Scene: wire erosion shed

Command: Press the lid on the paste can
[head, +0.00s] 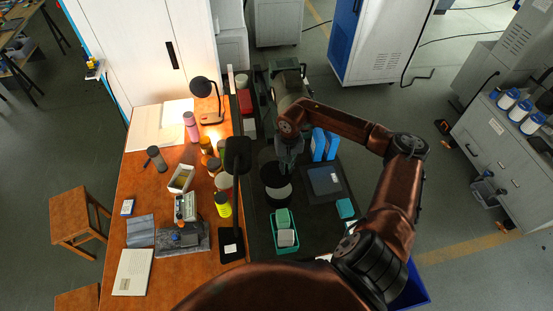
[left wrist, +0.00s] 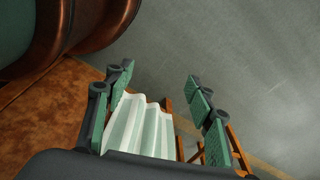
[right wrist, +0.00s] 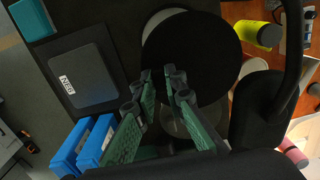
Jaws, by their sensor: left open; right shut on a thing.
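My right gripper (head: 287,157) is shut on a black round lid (right wrist: 195,50), held at its near edge in the right wrist view, where the fingertips (right wrist: 160,76) meet it. In the head view the lid (head: 270,166) overlaps the dark paste can (head: 278,192), whose pale round top shows past the lid's edge. In the right wrist view a pale strip of that top (right wrist: 158,22) also shows beyond the lid. I cannot tell whether lid and can touch. My left gripper (left wrist: 160,75) is open and empty, away from the bench.
A teal tray (head: 274,245) stands in front of the can. A dark flat plate (head: 325,183) and blue boxes (head: 325,145) lie to the right. A black lamp-like head (head: 237,155) and a yellow bottle (head: 222,205) are close on the left. A striped cloth-like thing (left wrist: 140,128) shows below the left fingers.

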